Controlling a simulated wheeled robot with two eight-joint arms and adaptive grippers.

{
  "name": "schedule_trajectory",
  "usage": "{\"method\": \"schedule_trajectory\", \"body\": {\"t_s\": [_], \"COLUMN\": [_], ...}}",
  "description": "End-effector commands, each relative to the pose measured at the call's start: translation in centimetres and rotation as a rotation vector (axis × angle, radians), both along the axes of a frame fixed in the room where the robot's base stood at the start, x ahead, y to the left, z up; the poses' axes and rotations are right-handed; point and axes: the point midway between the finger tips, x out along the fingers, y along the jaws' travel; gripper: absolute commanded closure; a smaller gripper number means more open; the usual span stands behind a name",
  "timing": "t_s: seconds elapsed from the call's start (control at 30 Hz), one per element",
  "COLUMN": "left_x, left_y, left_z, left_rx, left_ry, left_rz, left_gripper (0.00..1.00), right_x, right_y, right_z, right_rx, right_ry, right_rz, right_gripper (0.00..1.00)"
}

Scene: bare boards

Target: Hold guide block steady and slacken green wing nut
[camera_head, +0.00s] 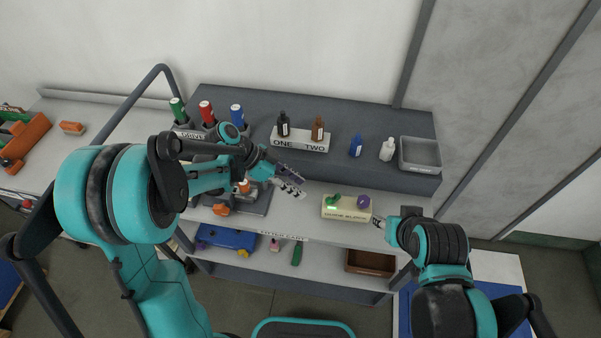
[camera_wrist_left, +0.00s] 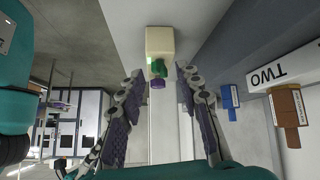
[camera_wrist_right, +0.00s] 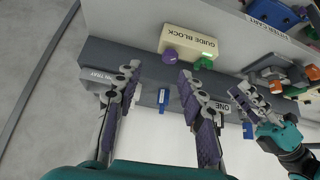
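The cream guide block (camera_head: 346,214) lies on the cart's work surface, its label facing front. The green wing nut (camera_head: 333,198) is on its left part and a purple knob (camera_head: 363,201) on its right; both also show in the right wrist view, the wing nut (camera_wrist_right: 203,63) and the knob (camera_wrist_right: 170,56). My left gripper (camera_head: 289,181) is open and empty, up and left of the block. The left wrist view shows the block (camera_wrist_left: 160,40) beyond its spread fingers. My right gripper (camera_head: 379,222) is open and empty just right of the block, apart from it.
A raised back shelf carries labelled bottles (camera_head: 300,136), coloured cylinders (camera_head: 207,112) and a grey tray (camera_head: 419,153). A grey fixture with orange parts (camera_head: 245,198) stands left of the block. The lower shelf holds a blue item (camera_head: 226,239) and a brown tray (camera_head: 370,263).

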Motion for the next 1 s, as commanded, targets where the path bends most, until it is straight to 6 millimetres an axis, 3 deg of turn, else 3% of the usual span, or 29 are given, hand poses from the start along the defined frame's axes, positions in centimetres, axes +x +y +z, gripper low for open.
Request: {"method": "schedule_trajectory", "body": {"t_s": [0.03,0.17,0.23,0.57,0.8,1.0], "left_x": [0.6,1.0,1.0,1.1,1.1,1.1], "left_y": [-0.3,-0.8,-1.0,-1.1,-1.1,-1.1], "left_z": [0.1,-0.6,-0.8,-1.1,-1.1,-1.1], "left_rx": [-0.035,-0.106,-0.129,-0.144,-0.143,-0.143], "left_ry": [-0.026,-0.088,-0.109,-0.125,-0.125,-0.124], "left_rz": [-0.059,-0.178,-0.213,-0.237,-0.236,-0.235], "left_gripper": [0.66,0.66,0.66,0.66,0.66,0.66], "right_x": [0.0,0.0,0.0,0.9,4.4,7.9], "right_y": [0.0,0.0,0.0,0.2,0.8,1.6], "right_z": [1.0,1.8,2.0,2.3,2.4,1.1], "right_rx": [0.000,0.000,0.000,0.009,0.037,0.055], "right_ry": [0.000,0.000,0.000,0.038,0.182,0.319], "right_rz": [0.000,0.000,0.000,-0.007,-0.046,-0.085], "right_gripper": [0.60,0.60,0.45,0.45,0.45,0.45]}}
